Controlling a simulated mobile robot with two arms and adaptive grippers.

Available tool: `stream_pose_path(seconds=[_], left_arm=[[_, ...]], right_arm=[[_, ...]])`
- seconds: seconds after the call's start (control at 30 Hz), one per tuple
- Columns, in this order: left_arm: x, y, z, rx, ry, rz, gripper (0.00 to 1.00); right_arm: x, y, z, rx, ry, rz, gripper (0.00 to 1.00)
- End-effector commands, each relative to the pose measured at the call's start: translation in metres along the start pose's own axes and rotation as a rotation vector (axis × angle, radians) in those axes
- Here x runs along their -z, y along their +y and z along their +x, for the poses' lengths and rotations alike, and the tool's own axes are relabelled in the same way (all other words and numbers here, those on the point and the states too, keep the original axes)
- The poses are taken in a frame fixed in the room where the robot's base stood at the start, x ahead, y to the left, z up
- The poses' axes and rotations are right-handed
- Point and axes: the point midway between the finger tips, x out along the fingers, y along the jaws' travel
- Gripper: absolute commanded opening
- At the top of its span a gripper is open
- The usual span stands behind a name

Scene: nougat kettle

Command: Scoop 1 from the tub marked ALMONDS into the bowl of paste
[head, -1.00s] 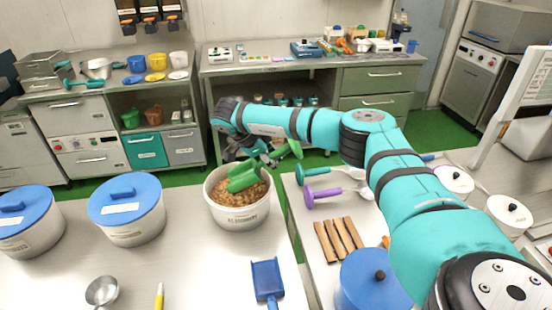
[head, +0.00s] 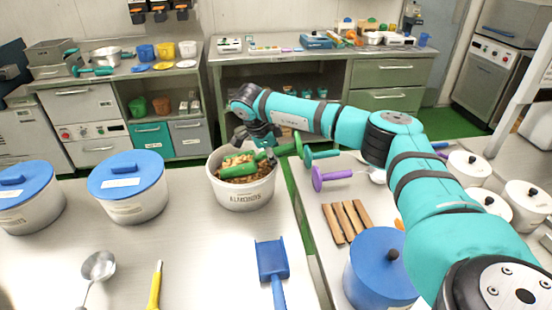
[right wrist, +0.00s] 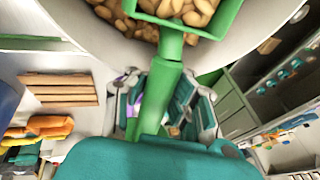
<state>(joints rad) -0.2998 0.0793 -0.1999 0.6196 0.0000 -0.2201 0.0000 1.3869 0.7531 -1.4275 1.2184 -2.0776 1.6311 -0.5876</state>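The white tub marked ALMONDS (head: 243,197) stands open near the right edge of the left worktop, with brown almonds in it. My right gripper (head: 262,143) is above the tub's far right rim, shut on the handle of a green scoop (head: 236,172). The scoop's head is inside the tub at almond level, with almonds in it. In the right wrist view the green handle (right wrist: 163,90) runs between my fingers, and almonds (right wrist: 190,12) show in the scoop head. I cannot make out a bowl of paste in either view. My left gripper is not in view.
Two blue-lidded tubs (head: 127,186) stand left of the almonds. A blue scoop (head: 271,262), a steel ladle (head: 98,268) and a yellow-handled tool (head: 155,285) lie in front.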

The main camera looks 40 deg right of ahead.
Motion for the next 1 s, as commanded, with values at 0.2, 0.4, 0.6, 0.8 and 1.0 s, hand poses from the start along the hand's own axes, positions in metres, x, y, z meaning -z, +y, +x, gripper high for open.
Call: stream_pose_path(seconds=[0.2, 0.4, 0.6, 0.8, 1.0], left_arm=[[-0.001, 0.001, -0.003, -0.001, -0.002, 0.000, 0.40], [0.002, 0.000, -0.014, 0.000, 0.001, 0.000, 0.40], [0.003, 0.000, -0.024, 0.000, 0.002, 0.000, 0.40], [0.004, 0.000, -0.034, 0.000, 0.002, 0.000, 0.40], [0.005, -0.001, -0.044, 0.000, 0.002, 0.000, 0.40]], right_arm=[[0.013, 0.011, 0.003, -0.033, -0.146, 0.018, 0.00], [0.025, 0.005, -0.016, -0.028, -0.209, 0.036, 0.00], [0.037, -0.001, -0.032, -0.025, -0.231, 0.044, 0.00], [0.044, -0.005, -0.048, -0.025, -0.252, 0.049, 0.00], [0.051, -0.010, -0.064, -0.023, -0.271, 0.053, 0.00]])
